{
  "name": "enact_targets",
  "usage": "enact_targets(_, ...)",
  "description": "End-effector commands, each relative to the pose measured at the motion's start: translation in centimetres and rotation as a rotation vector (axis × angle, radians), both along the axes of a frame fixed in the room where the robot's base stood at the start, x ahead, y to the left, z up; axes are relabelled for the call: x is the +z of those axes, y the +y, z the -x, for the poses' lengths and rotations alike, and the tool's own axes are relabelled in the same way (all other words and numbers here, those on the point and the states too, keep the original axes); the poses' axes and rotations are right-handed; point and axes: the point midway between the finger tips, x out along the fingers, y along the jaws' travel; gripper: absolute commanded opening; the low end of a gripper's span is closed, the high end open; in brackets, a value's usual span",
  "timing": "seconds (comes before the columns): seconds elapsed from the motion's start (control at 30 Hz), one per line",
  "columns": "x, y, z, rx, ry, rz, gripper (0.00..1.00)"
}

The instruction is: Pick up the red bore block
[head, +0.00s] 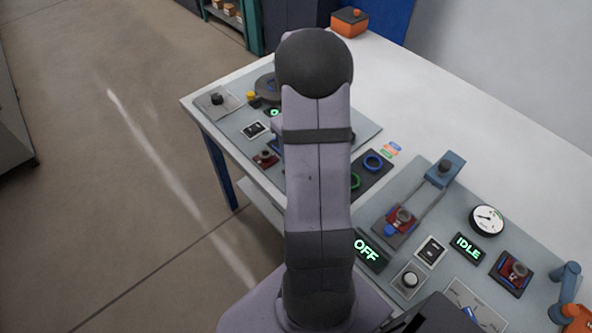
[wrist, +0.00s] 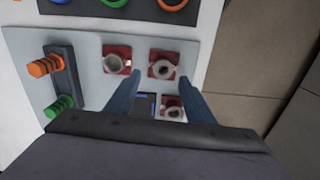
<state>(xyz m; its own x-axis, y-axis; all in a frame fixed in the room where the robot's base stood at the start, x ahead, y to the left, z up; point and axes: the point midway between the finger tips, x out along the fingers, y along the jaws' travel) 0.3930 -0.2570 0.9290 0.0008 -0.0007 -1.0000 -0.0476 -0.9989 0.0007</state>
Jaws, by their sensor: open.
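In the wrist view my gripper (wrist: 159,76) is open and empty, its two blue-grey fingers spread above a pale panel. Three red blocks with round grey bores show there. One red block (wrist: 117,52) is left of the left fingertip, one (wrist: 163,56) is just beyond the fingertips, and one (wrist: 166,102) shows between the fingers, near the right one. I cannot tell which is the task's block. In the head view my arm hides my gripper; a small dark-red piece (head: 265,158) shows left of the arm.
In the wrist view a dark rack (wrist: 67,80) with orange and green threaded pieces stands left. A dark ring board (wrist: 135,10) lies at the top. The panel edge and floor are right. The head view shows a right-hand panel (head: 455,215) with a gauge (head: 487,220) and displays.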

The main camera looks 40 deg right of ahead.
Motion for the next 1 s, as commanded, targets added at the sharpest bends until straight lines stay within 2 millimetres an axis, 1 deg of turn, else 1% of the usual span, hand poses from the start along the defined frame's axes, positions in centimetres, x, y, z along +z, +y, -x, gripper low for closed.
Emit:
enact_targets(0.2,-2.4,0.7,0.5,0.001,0.005,-0.004,0.49)
enact_targets(0.3,-3.6,0.6,0.4,0.0,0.004,-0.002,0.49)
enact_targets(0.4,-4.4,0.6,0.4,0.0,0.002,-0.001,0.49)
enact_targets(0.5,-4.7,0.6,0.4,0.0,0.001,-0.001,0.49)
enact_targets(0.7,-4.8,0.6,0.4,0.0,0.0,0.0,0.49)
enact_targets(0.77,-4.8,0.6,0.4,0.0,0.0,0.0,0.35)
enact_targets(0.8,-4.8,0.6,0.4,0.0,0.0,0.0,0.25)
enact_targets(0.87,-4.8,0.6,0.4,0.0,0.0,0.0,0.11)
enact_targets(0.9,-4.8,0.6,0.4,0.0,0.0,0.0,0.01)
enact_targets(1.0,-4.7,0.5,0.4,0.0,-0.001,0.0,0.0)
